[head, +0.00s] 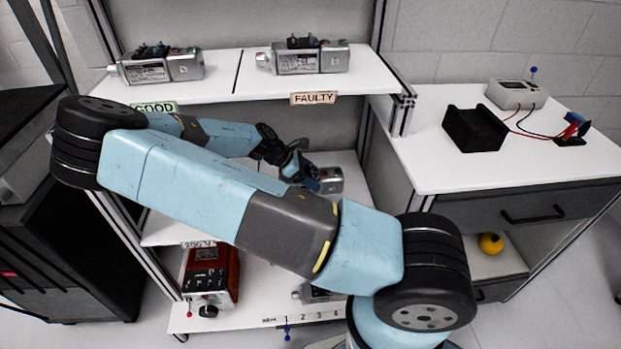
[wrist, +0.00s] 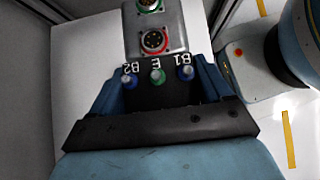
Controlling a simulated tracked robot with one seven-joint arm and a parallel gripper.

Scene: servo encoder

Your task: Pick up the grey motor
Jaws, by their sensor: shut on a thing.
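A grey motor (head: 330,181) lies on or just above the middle shelf, partly hidden by my gripper. In the wrist view the motor (wrist: 176,34) shows its grey end with a green-ringed and a red-ringed connector, and a dark block marked B2, E, B1. My gripper (head: 303,172) is at the motor's left end in the head view. In the wrist view the blue fingers of my gripper (wrist: 158,88) stand on both sides of the dark block and are shut on the motor. I cannot tell whether it is clear of the shelf.
Other grey motors rest on the top shelf above the GOOD (head: 155,107) and FAULTY (head: 313,98) labels. Another shows on the bottom shelf (head: 318,294), beside a red-brown box (head: 212,272). The white bench (head: 560,165) at right holds a black cradle (head: 474,128) and a meter (head: 516,94).

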